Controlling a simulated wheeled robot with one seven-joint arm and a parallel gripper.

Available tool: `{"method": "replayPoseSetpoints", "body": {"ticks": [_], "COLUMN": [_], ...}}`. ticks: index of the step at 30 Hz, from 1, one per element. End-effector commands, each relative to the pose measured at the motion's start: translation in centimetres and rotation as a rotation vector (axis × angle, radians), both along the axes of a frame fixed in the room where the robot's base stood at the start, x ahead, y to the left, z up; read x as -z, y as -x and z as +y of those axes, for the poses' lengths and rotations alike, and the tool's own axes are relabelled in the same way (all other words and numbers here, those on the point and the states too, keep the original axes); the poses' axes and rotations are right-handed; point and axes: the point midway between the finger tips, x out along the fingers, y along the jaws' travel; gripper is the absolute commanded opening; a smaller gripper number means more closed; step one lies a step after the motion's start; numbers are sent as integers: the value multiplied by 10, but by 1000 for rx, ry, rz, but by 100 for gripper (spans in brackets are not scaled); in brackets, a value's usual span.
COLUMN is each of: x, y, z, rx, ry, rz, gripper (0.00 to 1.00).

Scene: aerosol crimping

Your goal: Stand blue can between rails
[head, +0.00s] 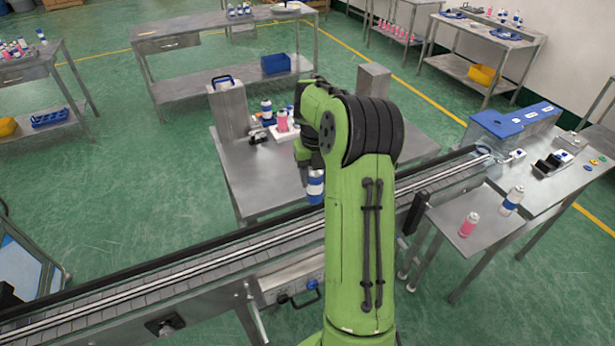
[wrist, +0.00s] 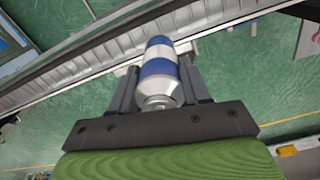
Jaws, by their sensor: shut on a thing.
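A blue-and-white can (head: 315,187) is held in my gripper; it also shows in the wrist view (wrist: 158,70), lying between the two dark fingers. My gripper (wrist: 160,78) is shut on it. In the head view the can hangs upright at the far side of the conveyor, in front of the back table; its height over the belt is hard to tell. The conveyor rails (head: 185,268) run from lower left to upper right, partly hidden by my arm. In the wrist view the conveyor (wrist: 90,62) lies beyond the can, which overlaps its edge.
A right-hand table (head: 462,245) holds a pink can (head: 469,225) and another blue-and-white can (head: 512,200). A blue-topped machine (head: 515,122) stands at the conveyor's right end. The back table (head: 245,180) carries several cans and grey posts. The left belt stretch looks clear.

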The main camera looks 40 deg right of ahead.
Motion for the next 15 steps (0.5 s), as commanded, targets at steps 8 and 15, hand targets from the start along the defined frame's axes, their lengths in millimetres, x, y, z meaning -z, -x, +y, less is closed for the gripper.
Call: {"method": "replayPoseSetpoints", "body": {"ticks": [8, 15], "x": [33, 54], "y": [0, -1], "z": [1, 1], "rx": [-5, -6], "ry": [-2, -2], "rz": [2, 1], "gripper": [17, 17]}}
